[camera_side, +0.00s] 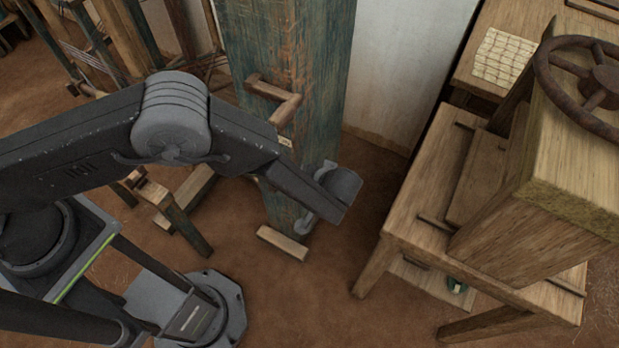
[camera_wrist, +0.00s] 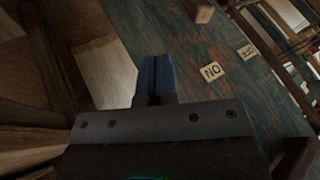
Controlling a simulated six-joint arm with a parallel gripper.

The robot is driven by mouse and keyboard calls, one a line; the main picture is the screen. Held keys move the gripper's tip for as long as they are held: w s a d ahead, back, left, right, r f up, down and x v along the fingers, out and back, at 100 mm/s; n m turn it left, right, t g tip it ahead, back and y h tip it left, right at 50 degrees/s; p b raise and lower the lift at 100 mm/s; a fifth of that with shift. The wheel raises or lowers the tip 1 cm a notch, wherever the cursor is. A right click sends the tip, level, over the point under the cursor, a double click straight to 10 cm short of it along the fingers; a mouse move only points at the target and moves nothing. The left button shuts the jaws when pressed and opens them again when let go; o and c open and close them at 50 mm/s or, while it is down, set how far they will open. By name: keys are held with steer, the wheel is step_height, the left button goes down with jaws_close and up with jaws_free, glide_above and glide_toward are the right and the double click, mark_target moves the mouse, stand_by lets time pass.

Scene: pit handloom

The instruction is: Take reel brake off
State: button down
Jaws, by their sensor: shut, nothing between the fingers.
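A wooden crank-shaped lever (camera_side: 289,109) is fixed to the worn blue-green post (camera_side: 285,45). I cannot tell for certain whether it is the reel brake. In the wrist view the post face (camera_wrist: 185,45) carries a tag reading "NO" (camera_wrist: 211,71) and a second tag (camera_wrist: 247,51) whose writing is unclear. A wooden peg end (camera_wrist: 203,10) shows at the top edge. My gripper (camera_wrist: 154,62) is shut and empty, in front of the post. In the side view my wrist hangs below the lever, apart from it, and hides part of the lower post.
A wooden bench (camera_side: 400,240) stands at right, with a large block and a dark rusty handwheel (camera_side: 598,78). A wooden block (camera_side: 283,243) lies at the post's foot. Loom frames with threads stand at upper left. Bare earth floor (camera_side: 325,290) lies between post and bench.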

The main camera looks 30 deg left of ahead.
steer(key=w+a+f, duration=0.1)
steer(key=a+f, duration=0.4)
steer(key=a, duration=0.2)
steer(key=shift+w+a, duration=0.15)
steer(key=shift+a, duration=0.1)
